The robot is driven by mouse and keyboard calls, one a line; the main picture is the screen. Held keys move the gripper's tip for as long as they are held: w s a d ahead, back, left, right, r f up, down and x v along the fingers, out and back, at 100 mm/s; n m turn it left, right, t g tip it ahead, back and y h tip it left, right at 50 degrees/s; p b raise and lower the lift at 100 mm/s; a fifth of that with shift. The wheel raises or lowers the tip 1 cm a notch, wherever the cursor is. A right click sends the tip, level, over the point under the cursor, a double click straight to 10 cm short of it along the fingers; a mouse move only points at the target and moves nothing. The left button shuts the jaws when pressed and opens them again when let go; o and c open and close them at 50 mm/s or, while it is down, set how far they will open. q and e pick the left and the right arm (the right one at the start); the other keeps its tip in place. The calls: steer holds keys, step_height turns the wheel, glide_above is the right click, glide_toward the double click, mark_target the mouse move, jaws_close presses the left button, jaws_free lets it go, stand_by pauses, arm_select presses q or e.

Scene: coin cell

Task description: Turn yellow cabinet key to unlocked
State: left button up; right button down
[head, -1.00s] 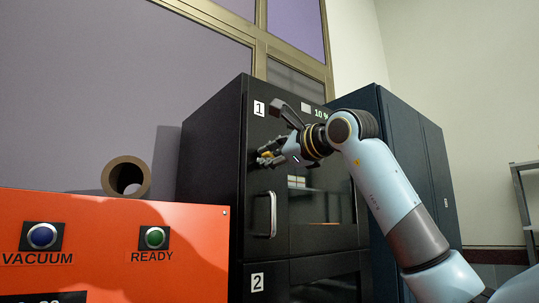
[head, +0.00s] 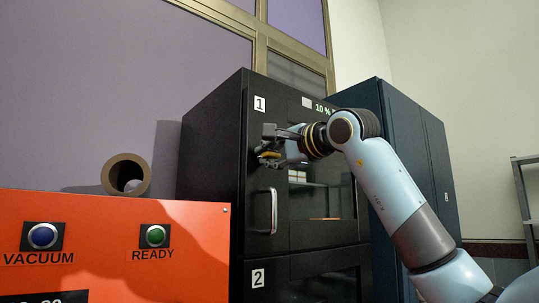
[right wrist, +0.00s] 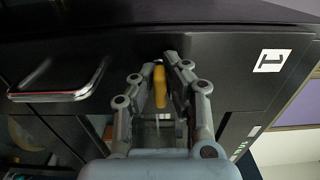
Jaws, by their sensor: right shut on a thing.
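The yellow key (right wrist: 160,88) is in the front of the black cabinet (head: 212,150), on the door marked 1. It shows between my fingers in the right wrist view, and as a small yellow spot (head: 270,154) in the head view. My right gripper (right wrist: 159,68) is shut on the key, one finger on each side of it. In the head view the right gripper (head: 266,145) is at the door above the handle (head: 273,211). The lock face behind the key is mostly hidden by the fingers. My left gripper is not in view.
The door handle also shows in the right wrist view (right wrist: 58,94). A second door marked 2 (head: 258,278) is below. An orange machine (head: 190,270) with a brown ring (head: 108,178) on top stands left. A dark blue cabinet (head: 402,130) stands right, behind my right arm.

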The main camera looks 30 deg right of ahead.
mark_target(274, 154)
steer(key=shift+f, duration=0.1)
stand_by(0.3)
steer(key=c, duration=1.4)
jaws_free()
steer(key=shift+o, duration=0.2)
steer(key=s, duration=0.6)
steer(key=shift+s+d, duration=0.15)
steer(key=shift+d, duration=0.2)
steer(key=shift+s+a, duration=0.1)
steer(key=shift+s, duration=0.5)
